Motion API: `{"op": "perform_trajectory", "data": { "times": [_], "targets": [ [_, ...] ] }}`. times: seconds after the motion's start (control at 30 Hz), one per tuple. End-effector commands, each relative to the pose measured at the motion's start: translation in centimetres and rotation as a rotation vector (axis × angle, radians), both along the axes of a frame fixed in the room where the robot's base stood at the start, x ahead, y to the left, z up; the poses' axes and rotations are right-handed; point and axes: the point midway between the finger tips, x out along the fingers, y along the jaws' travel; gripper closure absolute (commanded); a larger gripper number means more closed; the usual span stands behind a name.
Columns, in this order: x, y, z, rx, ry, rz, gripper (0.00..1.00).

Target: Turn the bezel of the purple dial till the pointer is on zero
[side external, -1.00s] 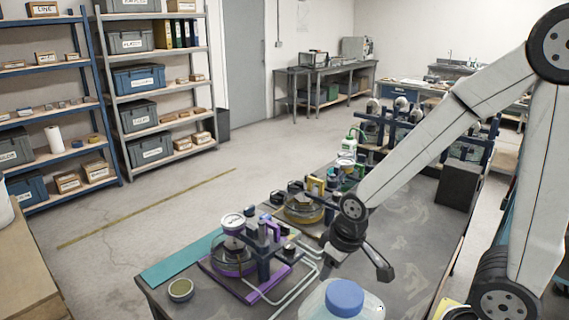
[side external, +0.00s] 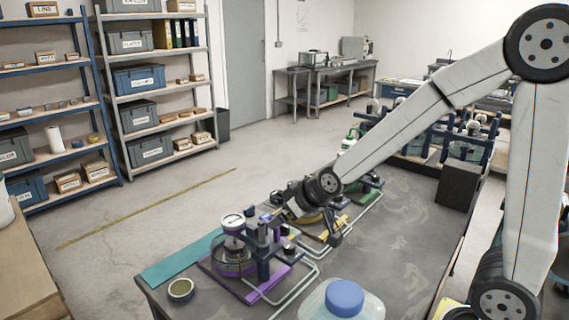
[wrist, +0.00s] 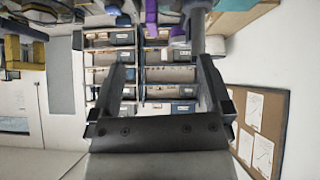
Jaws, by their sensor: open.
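The purple dial fixture stands on the bench in the side view, at lower centre, on a purple base (side external: 262,291). Its small round white-faced dial (side external: 233,221) faces up on top of a dark post; the pointer is too small to read. My gripper (wrist: 162,80) is open and empty in the wrist view, its two dark fingers spread. In the side view my gripper is partly hidden by my wrist, up and right of the purple dial, over the yellow fixture (side external: 330,232), and apart from the dial. Purple parts (wrist: 151,18) show at the wrist view's top edge, beyond the fingers.
The yellow fixture and a green one (side external: 369,187) stand behind the purple one. Bent pale tubing (side external: 300,283) runs beside the purple base. A jar with a blue lid (side external: 345,297), a round tin (side external: 181,290) and a dark box (side external: 459,185) stand around. The bench's right half is mostly bare.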

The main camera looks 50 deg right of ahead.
Motion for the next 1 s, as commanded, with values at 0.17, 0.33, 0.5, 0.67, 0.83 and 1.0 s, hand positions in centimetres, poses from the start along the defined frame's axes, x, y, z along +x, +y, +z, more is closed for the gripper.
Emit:
{"op": "perform_trajectory", "data": {
  "times": [0.17,0.33,0.5,0.67,0.83,1.0],
  "targets": [
    [2.2,-0.3,1.8,-0.017,-0.1,0.008,0.0],
    [3.4,-0.2,1.9,0.013,-0.07,-0.017,0.0],
    [4.5,0.1,1.8,0.053,-0.02,-0.053,0.0],
    [5.8,0.3,1.8,0.1,0.042,-0.102,0.0],
    [8.0,0.8,1.7,0.171,0.148,-0.192,0.0],
    [10.0,1.5,1.8,0.241,0.273,-0.311,0.0]
  ]
}}
